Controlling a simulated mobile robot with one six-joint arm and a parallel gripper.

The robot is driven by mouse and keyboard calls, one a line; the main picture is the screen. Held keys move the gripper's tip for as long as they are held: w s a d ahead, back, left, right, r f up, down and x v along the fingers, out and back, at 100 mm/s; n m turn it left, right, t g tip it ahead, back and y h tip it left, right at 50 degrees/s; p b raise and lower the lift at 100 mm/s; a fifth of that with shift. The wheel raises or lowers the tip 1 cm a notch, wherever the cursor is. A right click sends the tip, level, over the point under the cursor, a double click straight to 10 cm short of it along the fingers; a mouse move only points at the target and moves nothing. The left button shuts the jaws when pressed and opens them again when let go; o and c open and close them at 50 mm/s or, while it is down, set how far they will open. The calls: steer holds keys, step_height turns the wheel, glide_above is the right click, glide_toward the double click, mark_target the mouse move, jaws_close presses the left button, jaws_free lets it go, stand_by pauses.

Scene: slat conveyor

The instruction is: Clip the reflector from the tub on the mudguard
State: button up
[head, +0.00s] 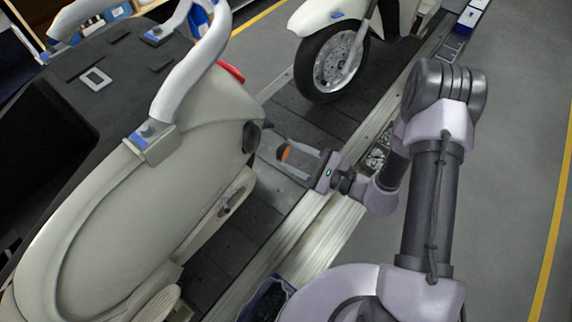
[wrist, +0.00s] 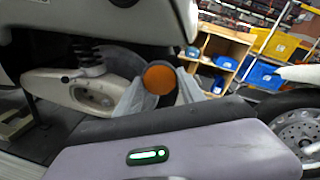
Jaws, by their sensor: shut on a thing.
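My gripper (head: 305,160) is shut on a round orange reflector (head: 286,153), beside the rear end of the near cream scooter. The reflector also shows face-on in the wrist view (wrist: 160,78), between the two pale fingers. It is held clear of the scooter's body in the picture; the exact gap is hard to judge. A cream mudguard (head: 318,14) sits over the front wheel of the scooter behind. I cannot tell which part of the near scooter (head: 90,225) is a mudguard. A dark tub (head: 266,300) shows partly at the bottom, behind my arm.
The scooters stand on the dark slat conveyor (head: 300,135) with pale side rails. The near scooter's suspension spring (wrist: 88,55) shows left of the reflector in the wrist view. Shelves with yellow and blue bins (wrist: 262,75) stand farther off. Grey floor right of the conveyor is clear.

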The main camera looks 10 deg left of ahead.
steer(key=w+a+f+m+t, duration=0.1)
steer(key=w+a+t, duration=0.1)
steer(key=w+a, duration=0.3)
steer(key=shift+f+p, duration=0.25)
steer(key=shift+p, duration=0.1)
steer(key=shift+f, duration=0.1)
stand_by(0.6)
steer(key=shift+w+a, duration=0.15)
steer(key=shift+a, duration=0.15)
steer(key=shift+b+x, duration=0.45)
steer(key=shift+x, duration=0.8)
steer(key=shift+w+a, duration=0.1)
stand_by(0.6)
